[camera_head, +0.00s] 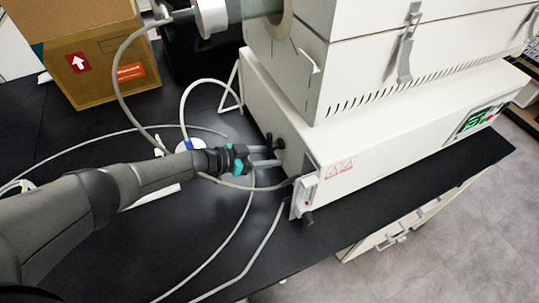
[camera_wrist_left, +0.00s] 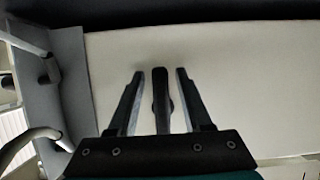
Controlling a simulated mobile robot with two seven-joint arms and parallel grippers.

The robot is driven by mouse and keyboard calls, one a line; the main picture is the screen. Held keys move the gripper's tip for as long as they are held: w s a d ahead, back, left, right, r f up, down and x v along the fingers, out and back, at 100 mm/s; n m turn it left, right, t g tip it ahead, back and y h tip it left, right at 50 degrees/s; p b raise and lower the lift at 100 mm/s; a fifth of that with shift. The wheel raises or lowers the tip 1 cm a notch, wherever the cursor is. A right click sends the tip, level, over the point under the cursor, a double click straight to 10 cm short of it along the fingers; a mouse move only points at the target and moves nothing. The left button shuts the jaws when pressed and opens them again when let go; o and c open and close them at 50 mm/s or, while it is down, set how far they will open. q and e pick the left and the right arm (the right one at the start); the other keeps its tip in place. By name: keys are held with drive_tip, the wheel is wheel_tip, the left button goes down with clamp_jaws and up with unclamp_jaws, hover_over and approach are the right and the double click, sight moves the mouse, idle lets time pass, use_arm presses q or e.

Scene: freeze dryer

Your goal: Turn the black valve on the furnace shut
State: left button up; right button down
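The furnace is a white box unit (camera_head: 390,135) on the black bench. A small black valve (camera_head: 278,143) sticks out of its left end face, near my left gripper. In the left wrist view the black valve (camera_wrist_left: 160,95) stands between the two fingers, in front of the pale furnace face (camera_wrist_left: 240,80). My left gripper (camera_head: 268,157) reaches in from the left with its fingertips by the valve. In the left wrist view its fingers (camera_wrist_left: 159,74) are apart, with a gap on each side of the valve. My right gripper is not in view.
A flow gauge (camera_head: 304,194) with hoses sits at the furnace's near corner. Loose white hoses (camera_head: 228,238) run over the bench around my arm. A cardboard box (camera_head: 92,58) stands at the back left. The bench's front left is mostly clear apart from hoses.

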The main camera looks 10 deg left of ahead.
use_arm(q)
drive_tip(key=p+v, duration=0.3)
drive_tip(key=v, duration=1.2)
drive_tip(key=shift+a, duration=0.15)
